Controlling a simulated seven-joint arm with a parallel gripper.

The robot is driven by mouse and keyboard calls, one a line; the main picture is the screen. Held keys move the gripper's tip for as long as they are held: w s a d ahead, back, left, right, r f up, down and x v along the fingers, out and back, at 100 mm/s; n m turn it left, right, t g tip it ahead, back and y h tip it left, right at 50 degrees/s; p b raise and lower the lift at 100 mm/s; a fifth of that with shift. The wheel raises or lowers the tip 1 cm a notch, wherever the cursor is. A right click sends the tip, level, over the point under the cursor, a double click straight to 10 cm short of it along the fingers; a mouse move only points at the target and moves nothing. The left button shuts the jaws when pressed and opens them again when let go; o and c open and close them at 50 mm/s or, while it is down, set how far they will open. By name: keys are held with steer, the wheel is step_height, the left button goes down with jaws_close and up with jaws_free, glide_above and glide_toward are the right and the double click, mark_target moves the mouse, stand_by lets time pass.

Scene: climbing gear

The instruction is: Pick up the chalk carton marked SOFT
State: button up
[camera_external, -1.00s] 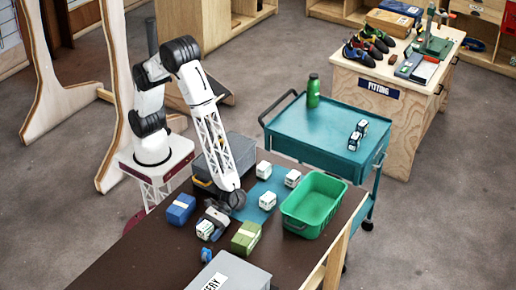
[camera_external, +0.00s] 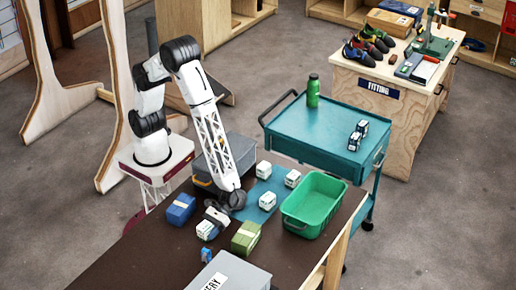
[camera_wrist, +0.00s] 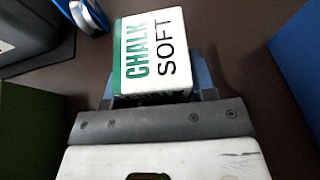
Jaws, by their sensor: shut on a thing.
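The white and green chalk carton marked SOFT (camera_wrist: 158,42) is between the blue fingers of my gripper (camera_wrist: 155,82) in the wrist view, its lettered face towards the camera. My gripper is shut on it. In the outside view, the carton (camera_external: 206,230) is at my gripper (camera_external: 215,220), low over the dark brown table (camera_external: 165,255). I cannot tell whether its underside touches the table. The fingers hide part of its sides.
A small blue item (camera_external: 207,254) and grey box (camera_external: 230,273) stand in front. White cartons (camera_external: 267,201) are near the green tub (camera_external: 313,208).

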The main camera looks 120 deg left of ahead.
mark_target(207, 225)
steer(key=shift+r, duration=0.1)
steer(key=shift+r, duration=4.9)
